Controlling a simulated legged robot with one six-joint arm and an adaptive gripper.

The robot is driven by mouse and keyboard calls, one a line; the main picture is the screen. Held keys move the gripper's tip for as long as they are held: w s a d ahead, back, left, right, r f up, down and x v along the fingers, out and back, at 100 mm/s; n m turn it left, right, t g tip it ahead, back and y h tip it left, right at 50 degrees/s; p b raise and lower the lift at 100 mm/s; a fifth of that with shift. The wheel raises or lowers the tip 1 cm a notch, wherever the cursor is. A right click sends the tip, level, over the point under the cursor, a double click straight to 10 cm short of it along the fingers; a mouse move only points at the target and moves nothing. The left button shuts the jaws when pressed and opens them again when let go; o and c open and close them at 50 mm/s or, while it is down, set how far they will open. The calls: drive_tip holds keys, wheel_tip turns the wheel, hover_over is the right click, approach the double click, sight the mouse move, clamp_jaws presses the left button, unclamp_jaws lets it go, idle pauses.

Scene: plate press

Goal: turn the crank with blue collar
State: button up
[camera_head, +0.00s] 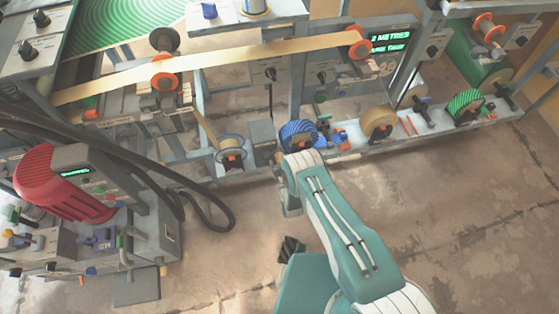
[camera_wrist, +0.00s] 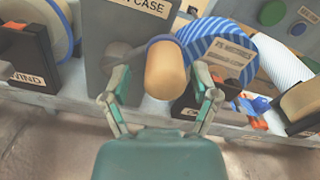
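In the wrist view, a crank handle with a rounded tan grip (camera_wrist: 166,72) points toward me. A dull blue-grey collar (camera_wrist: 160,40) sits behind the grip, in front of a grey box with a label ending in "CASE" (camera_wrist: 137,8). My gripper (camera_wrist: 162,85) is open, with one finger left of the grip and one to its right. Gaps show on both sides, so neither finger appears to touch it. In the head view, the grey box (camera_head: 262,135) stands left of the blue striped roll; my fingers and the crank cannot be made out there.
A blue striped roll (camera_wrist: 218,50) is close to my right finger. A roll on a black holder marked "WIND" (camera_wrist: 22,65) stands to the left. In the head view, a tan strip (camera_head: 260,50) runs above the bench, and a red-covered machine (camera_head: 62,185) stands left. The floor in front is clear.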

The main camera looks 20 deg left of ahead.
drive_tip(key=shift+w, duration=0.1)
drive_tip(key=v, duration=1.2)
drive_tip(key=shift+f, duration=0.15)
idle(0.8)
drive_tip(key=w+r+n+g, duration=0.2)
drive_tip(key=n, duration=1.2)
drive_tip(key=w+r+n+g, duration=0.2)
drive_tip(key=n, duration=1.2)
drive_tip(key=x, duration=1)
drive_tip(key=shift+w+a+f, duration=0.15)
drive_tip(key=shift+a, duration=0.15)
